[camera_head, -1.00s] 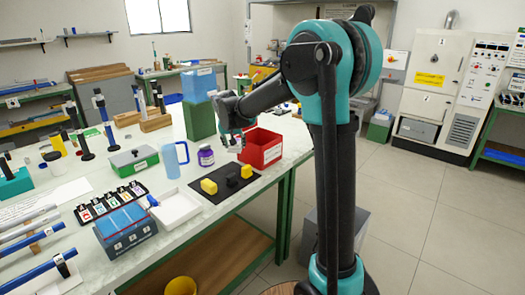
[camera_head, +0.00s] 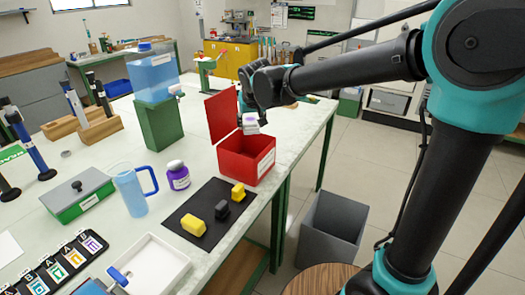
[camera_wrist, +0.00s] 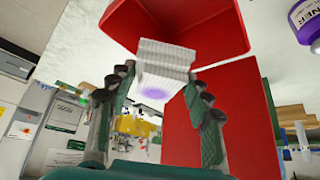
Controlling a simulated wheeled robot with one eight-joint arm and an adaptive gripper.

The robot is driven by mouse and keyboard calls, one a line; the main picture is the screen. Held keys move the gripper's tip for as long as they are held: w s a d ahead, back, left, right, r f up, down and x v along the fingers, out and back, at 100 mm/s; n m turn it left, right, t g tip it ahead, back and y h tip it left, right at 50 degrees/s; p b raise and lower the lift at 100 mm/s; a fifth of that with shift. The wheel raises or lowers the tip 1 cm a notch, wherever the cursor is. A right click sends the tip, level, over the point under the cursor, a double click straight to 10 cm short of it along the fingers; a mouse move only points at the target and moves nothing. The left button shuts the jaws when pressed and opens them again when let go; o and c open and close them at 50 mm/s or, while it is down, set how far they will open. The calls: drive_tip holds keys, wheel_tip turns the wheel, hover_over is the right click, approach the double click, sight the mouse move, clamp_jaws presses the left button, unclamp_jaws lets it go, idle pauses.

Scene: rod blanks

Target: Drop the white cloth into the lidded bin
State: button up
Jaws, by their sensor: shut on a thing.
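The white cloth (camera_head: 250,124) is a small folded block with thin layers and a purple mark, which shows in the wrist view (camera_wrist: 165,55). My gripper (camera_head: 249,112) is shut on it, one finger on each side in the wrist view (camera_wrist: 163,82). The red lidded bin (camera_head: 262,166) stands on the table with its lid (camera_head: 221,115) raised at the left. The cloth hangs over the bin's opening, near the raised lid. The wrist view also shows the red bin (camera_wrist: 215,22). The bin's floor is hidden in the head view.
A purple-labelled jar (camera_head: 178,176), a blue jug (camera_head: 131,190) and a black mat (camera_head: 190,205) with yellow and dark blocks stand left of the bin. A blue container sits on a green stand (camera_head: 160,128) behind. A grey floor bin (camera_head: 331,229) stands beside the table.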

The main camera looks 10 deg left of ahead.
drive_tip(key=shift+w+d+f, duration=0.1)
drive_tip(key=shift+f, duration=2.85)
drive_tip(key=o, duration=1.2)
drive_tip(key=v, duration=1.2)
